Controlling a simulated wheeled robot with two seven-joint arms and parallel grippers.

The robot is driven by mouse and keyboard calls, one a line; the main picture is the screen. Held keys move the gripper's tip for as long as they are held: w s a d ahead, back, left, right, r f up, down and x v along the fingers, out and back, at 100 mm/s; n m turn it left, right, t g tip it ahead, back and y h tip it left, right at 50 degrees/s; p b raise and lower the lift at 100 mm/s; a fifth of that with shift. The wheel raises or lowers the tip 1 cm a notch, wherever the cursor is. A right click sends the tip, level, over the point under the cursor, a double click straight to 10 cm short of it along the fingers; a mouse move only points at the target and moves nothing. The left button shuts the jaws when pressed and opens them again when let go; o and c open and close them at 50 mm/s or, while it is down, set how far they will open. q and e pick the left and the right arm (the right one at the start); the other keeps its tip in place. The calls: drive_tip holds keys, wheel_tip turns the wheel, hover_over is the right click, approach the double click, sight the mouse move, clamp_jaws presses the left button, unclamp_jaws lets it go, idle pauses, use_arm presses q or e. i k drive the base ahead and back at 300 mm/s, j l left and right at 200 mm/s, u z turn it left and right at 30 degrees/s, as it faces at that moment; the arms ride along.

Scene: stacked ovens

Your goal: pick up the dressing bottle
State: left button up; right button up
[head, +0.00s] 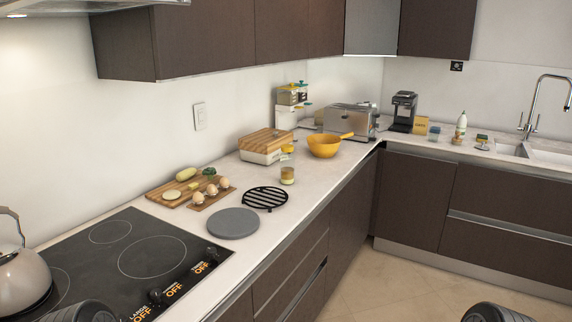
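A pale bottle (461,127) with a green label and a light top stands upright on the far counter, left of the sink. Dark rounded parts of my own arms show at the bottom edge, left and right, far from the bottle. Neither gripper's fingers are in view.
Near the bottle stand a small blue-lidded container (433,133), a coffee machine (403,110) and a faucet (541,103). The floor (395,285) is clear.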

sight(287, 160)
drive_tip(key=i+l, duration=0.25)
drive_tip(key=l, duration=0.15)
drive_tip(key=i+l, duration=0.55)
drive_tip(key=l, duration=0.2)
drive_tip(key=i+l+u, duration=0.1)
drive_tip(key=i+l, duration=0.15)
drive_tip(key=l, duration=0.15)
drive_tip(key=i+l, duration=0.25)
drive_tip(key=l, duration=0.15)
drive_tip(key=i+l, duration=0.25)
drive_tip(key=l, duration=0.15)
drive_tip(key=i+l, duration=0.25)
drive_tip(key=l, duration=0.15)
drive_tip(key=i+l, duration=0.2)
drive_tip(key=l, duration=0.2)
drive_tip(key=i+u, duration=0.05)
